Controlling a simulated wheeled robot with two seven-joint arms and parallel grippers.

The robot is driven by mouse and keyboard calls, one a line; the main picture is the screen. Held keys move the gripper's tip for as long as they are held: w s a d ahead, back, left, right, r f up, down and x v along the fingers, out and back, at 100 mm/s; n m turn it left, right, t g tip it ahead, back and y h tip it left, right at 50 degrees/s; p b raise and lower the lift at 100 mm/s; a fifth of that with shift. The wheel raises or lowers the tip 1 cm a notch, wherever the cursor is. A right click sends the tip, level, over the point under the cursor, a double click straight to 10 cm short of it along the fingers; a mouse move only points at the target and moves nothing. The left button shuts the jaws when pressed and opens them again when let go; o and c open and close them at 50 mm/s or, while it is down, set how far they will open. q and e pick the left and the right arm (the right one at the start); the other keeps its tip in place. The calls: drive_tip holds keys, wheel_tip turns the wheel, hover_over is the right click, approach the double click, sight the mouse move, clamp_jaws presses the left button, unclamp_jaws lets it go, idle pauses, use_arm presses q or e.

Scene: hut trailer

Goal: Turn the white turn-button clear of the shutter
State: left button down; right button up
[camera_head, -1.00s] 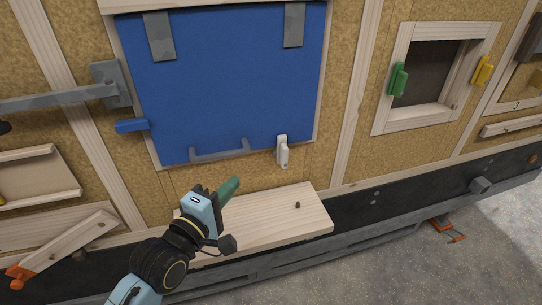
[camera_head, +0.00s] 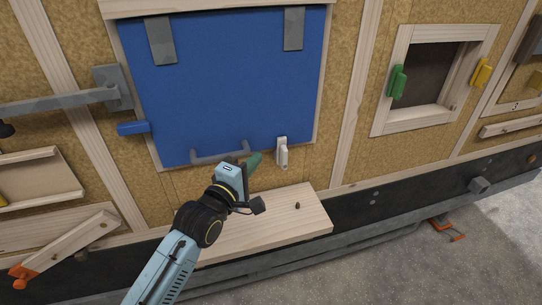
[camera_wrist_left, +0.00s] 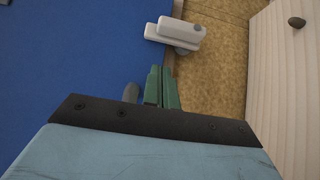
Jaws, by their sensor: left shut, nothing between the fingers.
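The white turn-button (camera_head: 282,152) stands upright at the lower right edge of the blue shutter (camera_head: 225,85), its upper end overlapping the shutter's corner. My left gripper (camera_head: 256,160) has green fingers, shut and empty, just left of the turn-button and a little below the shutter's grey handle (camera_head: 220,155). In the left wrist view the turn-button (camera_wrist_left: 176,34) lies beyond the fingertips (camera_wrist_left: 161,72), with a gap between them. The blue shutter (camera_wrist_left: 70,50) fills the left of that view. My right gripper is not in view.
A wooden shelf (camera_head: 285,220) with a small dark knob sticks out below the shutter. A blue turn-button (camera_head: 131,128) sits at the shutter's left edge. A framed opening with green (camera_head: 397,82) and yellow (camera_head: 481,72) buttons is at the right.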

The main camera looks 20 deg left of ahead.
sight(279, 149)
use_arm(q)
drive_tip(key=shift+w+d+p, duration=0.35)
drive_tip(key=shift+w+d, duration=1.1)
drive_tip(key=shift+d, duration=0.3)
drive_tip(key=shift+w, duration=0.15)
